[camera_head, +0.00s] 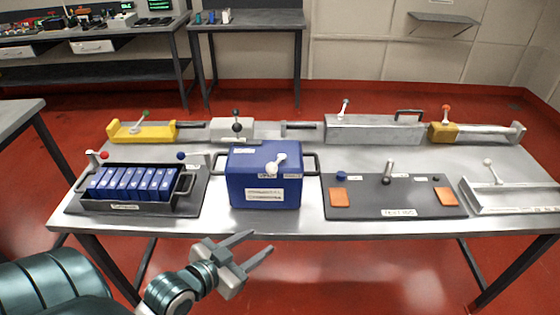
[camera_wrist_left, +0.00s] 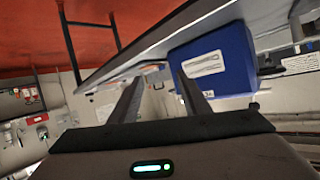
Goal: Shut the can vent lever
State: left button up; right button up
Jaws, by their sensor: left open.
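A blue can-like box (camera_head: 264,190) with side handles and white labels stands at the middle of the table's front. A lever with a white knob (camera_head: 277,163) sits on its top, tilted. The labels are too small to read, so I cannot tell for certain that this is the vent lever. My left gripper (camera_head: 262,242) is open and empty, in front of the table edge and apart from the box. In the left wrist view the blue box (camera_wrist_left: 217,60) shows beyond and right of the open fingers (camera_wrist_left: 157,82); its lever cannot be made out there.
A black tray of blue cells (camera_head: 128,207) lies left of the box. A dark panel with orange pads (camera_head: 362,205) lies right of it. Yellow and grey fixtures with knobbed levers line the back, including a long grey box (camera_head: 375,130). Space before the table (camera_head: 330,226) is free.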

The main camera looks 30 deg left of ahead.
aim_at(280, 169)
pick_arm(q)
jog(key=w+a+r+t, duration=0.2)
jog(key=a+r+t, duration=0.2)
jog(key=r, duration=0.6)
jog(key=shift+a+r+t+y, duration=0.3)
jog(key=shift+a+r+y, duration=0.1)
jog(key=shift+a, duration=0.3)
pick_arm(e)
jog(key=s+d+f, duration=0.1)
jog(key=s+f, duration=0.8)
jog(key=s, duration=0.1)
jog(key=shift+d, duration=0.25)
pick_arm(q)
jog(key=shift+w, duration=0.1)
pick_arm(e)
jog(key=shift+s, duration=0.25)
